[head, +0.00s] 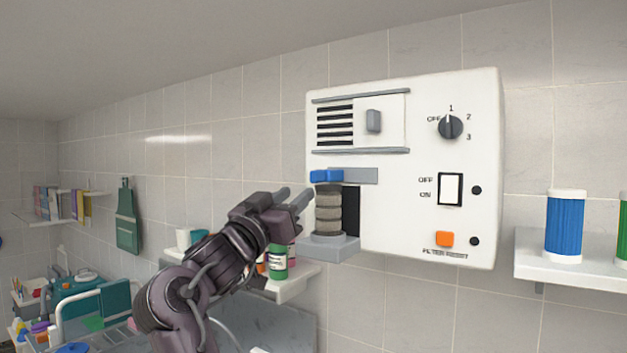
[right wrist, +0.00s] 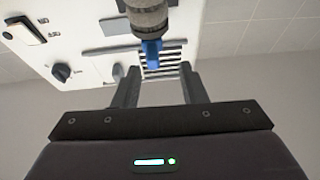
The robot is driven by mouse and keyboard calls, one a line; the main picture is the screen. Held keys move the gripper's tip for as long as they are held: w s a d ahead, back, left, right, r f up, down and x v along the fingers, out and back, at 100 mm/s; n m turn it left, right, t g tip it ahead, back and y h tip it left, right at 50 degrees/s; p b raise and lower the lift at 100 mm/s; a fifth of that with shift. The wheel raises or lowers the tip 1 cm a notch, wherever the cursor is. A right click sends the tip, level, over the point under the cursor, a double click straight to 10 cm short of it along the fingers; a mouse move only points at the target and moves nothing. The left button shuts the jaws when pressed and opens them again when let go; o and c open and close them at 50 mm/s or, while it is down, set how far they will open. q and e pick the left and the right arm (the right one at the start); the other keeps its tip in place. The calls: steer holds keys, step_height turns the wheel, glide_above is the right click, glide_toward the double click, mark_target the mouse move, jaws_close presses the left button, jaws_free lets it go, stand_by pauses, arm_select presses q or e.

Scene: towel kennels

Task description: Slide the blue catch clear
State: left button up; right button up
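The blue catch (head: 326,176) sits at the left end of a grey horizontal strip (head: 362,176) on the white wall box (head: 410,110). It is just above the grey ribbed filter cylinder (head: 328,210). My right gripper (head: 298,196) is to the left of and slightly below the catch, with its fingers pointing at the box. In the right wrist view its two fingers (right wrist: 160,68) are apart with nothing held. The blue catch (right wrist: 152,50) shows there just beyond the fingertips, within the gap. I cannot tell whether a finger touches it. My left gripper is not in view.
The box also has a dial (head: 450,127), a white rocker switch (head: 450,189) and an orange button (head: 444,238). A shelf with bottles (head: 278,262) is behind my right arm. A blue filter (head: 565,225) stands on the right shelf (head: 590,270).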

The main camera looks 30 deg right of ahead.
mark_target(312, 176)
steer(key=shift+s+d+r+m+g+h+p, duration=0.15)
steer(key=shift+s+r+m+g, duration=0.1)
steer(key=shift+r, duration=0.2)
steer(key=shift+s+d+r+m+g+h+p, duration=0.15)
steer(key=shift+r+g, duration=0.1)
steer(key=shift+r, duration=0.2)
steer(key=p+x, duration=0.4)
steer(key=x, duration=0.3)
steer(key=shift+w+f, duration=0.15)
steer(key=shift+w, duration=0.05)
jaws_close()
